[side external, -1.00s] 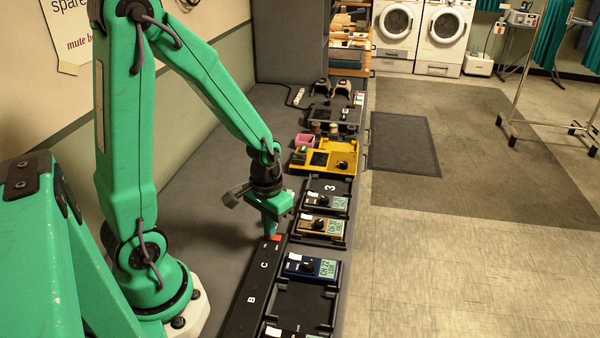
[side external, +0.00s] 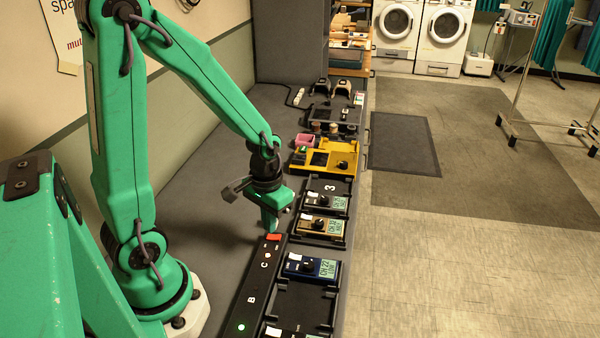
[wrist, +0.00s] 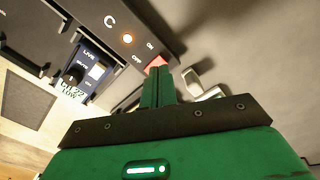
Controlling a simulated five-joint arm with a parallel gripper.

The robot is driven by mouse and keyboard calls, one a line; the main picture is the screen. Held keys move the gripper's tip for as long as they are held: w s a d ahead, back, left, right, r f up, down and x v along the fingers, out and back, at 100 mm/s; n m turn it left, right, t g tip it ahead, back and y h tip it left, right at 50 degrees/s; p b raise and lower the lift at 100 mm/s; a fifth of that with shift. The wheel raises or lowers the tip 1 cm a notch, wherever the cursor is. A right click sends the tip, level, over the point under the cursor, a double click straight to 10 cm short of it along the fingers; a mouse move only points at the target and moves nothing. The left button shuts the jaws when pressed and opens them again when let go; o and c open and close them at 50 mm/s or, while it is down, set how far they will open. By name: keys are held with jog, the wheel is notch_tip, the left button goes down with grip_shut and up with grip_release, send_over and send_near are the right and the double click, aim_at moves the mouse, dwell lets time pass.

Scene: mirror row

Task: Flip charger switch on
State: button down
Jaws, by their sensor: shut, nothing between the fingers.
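The charger is a long black strip (side external: 250,305) lettered B and C, with a red switch (side external: 274,237) at its far end. In the wrist view the red switch (wrist: 156,63) shows beside ON and OFF labels, partly hidden by my fingers.
To the right of the strip lie a blue device (side external: 311,267), a tan device (side external: 318,227) and a black device (side external: 325,202) in dark trays. A yellow tray (side external: 318,160) stands farther back. The grey bench (side external: 190,235) left of the strip is mostly clear.

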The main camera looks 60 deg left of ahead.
jog(key=shift+r, duration=2.6)
notch_tip(320, 180, up, 13)
jog(key=m+t, duration=0.3)
jog(key=t, duration=0.2)
send_over(271, 236)
jog(key=s+d, duration=0.4)
jog(key=d, duration=0.1)
jog(key=shift+s+r+t, duration=0.3)
jog(key=shift+s+r, duration=0.1)
jog(key=shift+r, duration=0.15)
